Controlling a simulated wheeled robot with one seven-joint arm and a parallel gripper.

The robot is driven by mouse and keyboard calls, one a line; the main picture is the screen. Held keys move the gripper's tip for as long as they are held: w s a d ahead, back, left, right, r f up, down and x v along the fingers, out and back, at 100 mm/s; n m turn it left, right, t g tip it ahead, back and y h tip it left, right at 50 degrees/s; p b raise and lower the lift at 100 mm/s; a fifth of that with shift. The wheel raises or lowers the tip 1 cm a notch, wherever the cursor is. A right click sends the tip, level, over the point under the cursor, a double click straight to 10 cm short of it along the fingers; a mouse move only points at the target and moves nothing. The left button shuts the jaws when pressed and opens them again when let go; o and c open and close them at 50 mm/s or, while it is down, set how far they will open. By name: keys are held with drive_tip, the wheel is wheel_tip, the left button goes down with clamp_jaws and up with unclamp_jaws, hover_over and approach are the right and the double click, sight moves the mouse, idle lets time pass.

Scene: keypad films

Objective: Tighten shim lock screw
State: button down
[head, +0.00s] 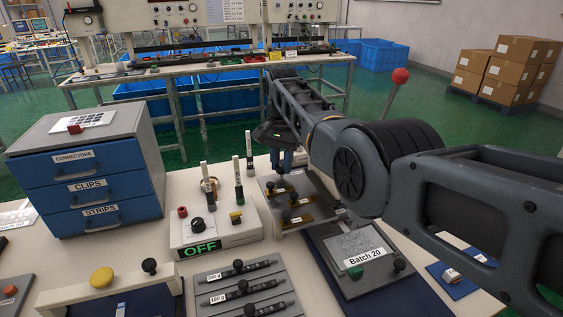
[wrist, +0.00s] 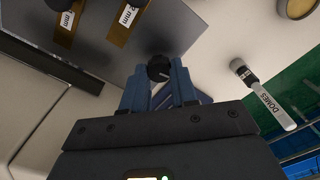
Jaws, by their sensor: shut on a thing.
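My gripper (wrist: 158,85) has its blue fingers closed on the sides of a small black knob, the shim lock screw (wrist: 158,67). In the head view my gripper (head: 286,163) points down at the far side of a grey shim plate (head: 318,181), and the screw is hidden there. Brass shims (head: 293,214) with black knobs lie on that plate. Two brass shims (wrist: 124,27) with labels ending in "mm" also show at the top left of the wrist view.
A control box (head: 205,228) reading OFF stands left of the plate, with upright labelled tools. A DOMES tool (wrist: 262,95) is right of my gripper. A Batch 20 plate (head: 355,255), a weights tray (head: 240,290) and a blue drawer unit (head: 95,180) surround it. A red-knobbed lever (head: 400,76) rises behind my arm.

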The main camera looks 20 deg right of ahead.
sight(282, 166)
drive_tip(key=shift+r+m, duration=0.2)
drive_tip(key=shift+m, duration=0.8)
drive_tip(key=c, duration=1.2)
unclamp_jaws()
drive_tip(key=shift+c, duration=0.2)
drive_tip(key=o, duration=0.4)
drive_tip(key=shift+f, duration=0.1)
drive_tip(key=shift+r, duration=3.9)
